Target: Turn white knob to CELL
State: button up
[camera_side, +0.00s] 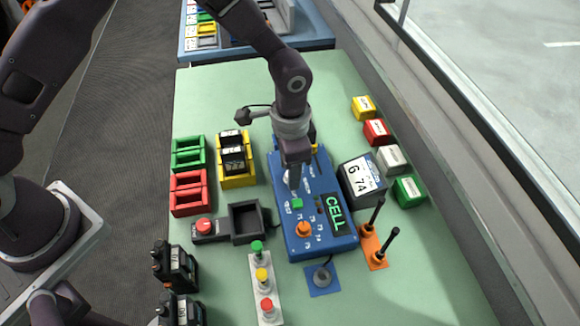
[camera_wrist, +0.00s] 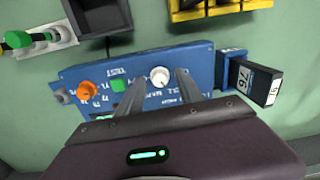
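The blue control box (camera_side: 315,243) stands in the middle of the green table, and its green display (camera_side: 336,213) reads CELL. In the wrist view, the white knob (camera_wrist: 160,76) sits on the blue panel (camera_wrist: 196,62). My gripper (camera_wrist: 161,78) is open, with one finger on each side of the knob and a visible gap to each. In the side view, my gripper (camera_side: 294,184) points down at the box and hides the white knob. The knob's pointer direction is too small to tell.
An orange knob (camera_side: 303,229) and a green button (camera_side: 297,204) are on the same panel near my gripper. A dark block numbered 6 74 (camera_side: 361,180) stands right of the box. Orange-based levers (camera_side: 373,246) stand at front right. Yellow trays (camera_side: 236,181) lie left.

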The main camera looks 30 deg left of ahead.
notch_tip(320, 180, up, 7)
jog(key=shift+r, duration=0.25)
jog(key=s+a+r+n+t, duration=0.1)
jog(key=s+a+r+n, duration=0.1)
jog(key=s+a+r, duration=0.45)
jog(key=s+a+r+n+t, duration=0.15)
jog(key=a+r, duration=0.25)
jog(key=r, duration=0.6)
jog(key=s+a+r+n+t, duration=0.1)
jog(key=s+a+n, duration=0.1)
jog(key=s, duration=0.5)
jog(key=s+a+r+n+t, duration=0.2)
jog(key=s+a+n, duration=0.1)
jog(key=s, duration=0.5)
jog(key=shift+a+r, duration=0.2)
jog(key=shift+a, duration=0.65)
